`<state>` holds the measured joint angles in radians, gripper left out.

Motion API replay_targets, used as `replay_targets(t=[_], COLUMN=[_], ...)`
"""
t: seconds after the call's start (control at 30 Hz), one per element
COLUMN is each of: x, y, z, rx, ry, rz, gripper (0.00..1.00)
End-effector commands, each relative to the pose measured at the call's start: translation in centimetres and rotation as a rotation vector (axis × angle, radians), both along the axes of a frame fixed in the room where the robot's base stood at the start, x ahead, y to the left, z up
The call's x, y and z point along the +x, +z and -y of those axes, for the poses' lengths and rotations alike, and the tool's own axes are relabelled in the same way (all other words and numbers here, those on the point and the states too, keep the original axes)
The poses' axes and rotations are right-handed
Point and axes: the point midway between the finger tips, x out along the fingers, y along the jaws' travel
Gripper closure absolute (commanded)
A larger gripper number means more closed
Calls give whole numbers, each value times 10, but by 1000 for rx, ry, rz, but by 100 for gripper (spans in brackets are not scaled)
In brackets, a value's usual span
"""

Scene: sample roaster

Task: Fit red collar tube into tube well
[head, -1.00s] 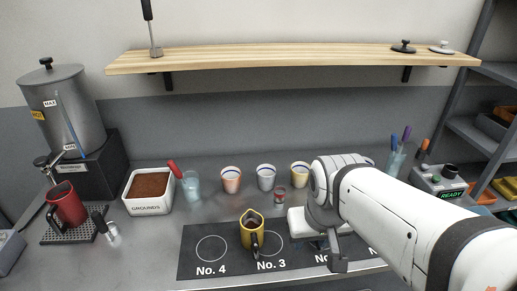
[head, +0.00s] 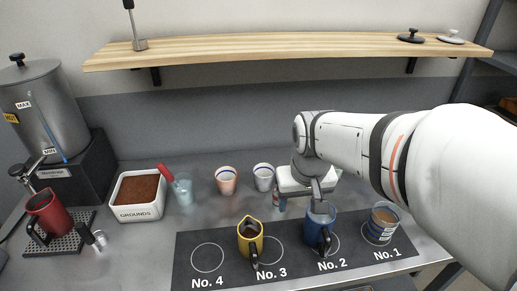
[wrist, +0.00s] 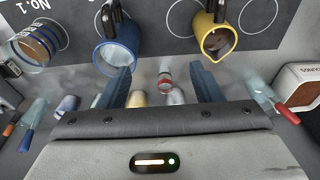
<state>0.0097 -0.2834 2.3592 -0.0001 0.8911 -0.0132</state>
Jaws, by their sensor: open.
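The red collar tube (wrist: 166,77) is a small clear tube with a red band. In the wrist view it lies between the two fingers of my open gripper (wrist: 161,71), with gaps on both sides. In the head view my gripper (head: 304,188) is low over the counter behind the mats and hides most of the tube (head: 282,205). I cannot pick out the tube well in either view.
A yellow jug (head: 250,240), a blue jug (head: 319,228) and a glass (head: 381,224) stand on the numbered mat (head: 207,258). Cups (head: 226,181) stand behind. The grounds box (head: 138,212) is left. A shelf (head: 280,46) hangs above.

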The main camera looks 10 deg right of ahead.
Motion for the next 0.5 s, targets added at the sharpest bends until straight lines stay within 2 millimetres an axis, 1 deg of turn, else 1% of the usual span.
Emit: replay_targets(t=[0.03,0.1,0.17,0.2,0.3,0.4,0.5], x=[21,47,70,84,118,144,163], y=[-7,-15,-25,-32,-52,-73,-90], z=[0,0,0,0,0,0,0], rx=[0,1,1,1,1,2,2], ry=[0,0,-1,-1,-2,-2,-3], rz=[-25,-49,-69,-83,-114,-140,-159], gripper=[41,41,41,41,41,41,41])
